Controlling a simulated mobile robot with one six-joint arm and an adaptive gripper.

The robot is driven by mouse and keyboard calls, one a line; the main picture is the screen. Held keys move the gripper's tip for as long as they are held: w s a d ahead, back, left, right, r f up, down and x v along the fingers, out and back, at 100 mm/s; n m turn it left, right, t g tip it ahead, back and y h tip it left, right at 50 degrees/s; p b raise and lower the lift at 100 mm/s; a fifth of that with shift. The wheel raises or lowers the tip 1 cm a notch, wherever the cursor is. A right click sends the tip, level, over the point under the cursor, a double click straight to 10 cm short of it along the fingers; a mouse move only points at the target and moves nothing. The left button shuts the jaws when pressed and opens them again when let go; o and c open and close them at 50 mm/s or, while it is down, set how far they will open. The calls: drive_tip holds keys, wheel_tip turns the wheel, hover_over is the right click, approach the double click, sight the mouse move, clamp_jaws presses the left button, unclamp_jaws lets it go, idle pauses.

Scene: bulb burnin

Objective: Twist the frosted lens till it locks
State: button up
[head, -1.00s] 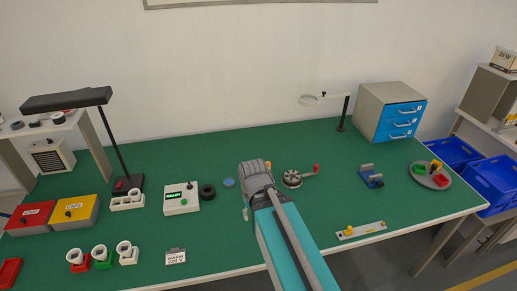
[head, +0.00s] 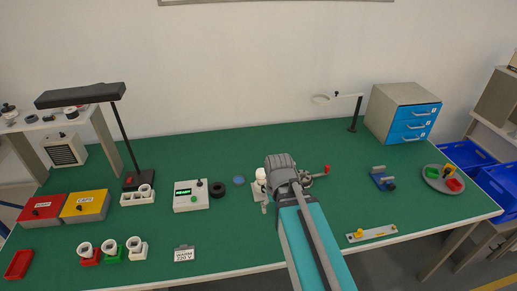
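My gripper (head: 264,190) is over the middle of the green bench, at the end of my teal arm. A small white thing (head: 262,175) shows at its left side; it may be the frosted lens, but it is too small to tell. My wrist hides most of the fingers, so I cannot tell whether they are open or shut, or whether they touch the white thing. A round metal fixture with a red-knobbed handle (head: 325,170) is partly hidden behind my wrist.
Left of my gripper are a blue disc (head: 238,181), a black ring (head: 218,190) and a tester box (head: 190,196) with a lit green display. A blue clamp (head: 383,181) and a round grey tray (head: 430,184) stand to the right. The front middle bench is mostly clear.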

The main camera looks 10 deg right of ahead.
sight(262, 171)
drive_tip(key=w+r+n+p, duration=0.1)
drive_tip(key=w+n, duration=0.5)
drive_tip(key=w, duration=0.8)
drive_tip(key=w+d+r+n+p, duration=0.1)
drive_tip(key=w+r+n+p, duration=0.1)
drive_tip(key=w+n, duration=0.5)
drive_tip(key=w, duration=0.6)
drive_tip(key=shift+w+r+n, duration=0.25)
drive_tip(key=shift+w+n, duration=0.05)
drive_tip(key=shift+w, duration=0.05)
drive_tip(key=shift+f, duration=0.2)
wheel_tip(262, 171, down, 13)
drive_tip(key=b, duration=1.3)
drive_tip(key=shift+f, duration=0.2)
drive_tip(key=c, duration=1)
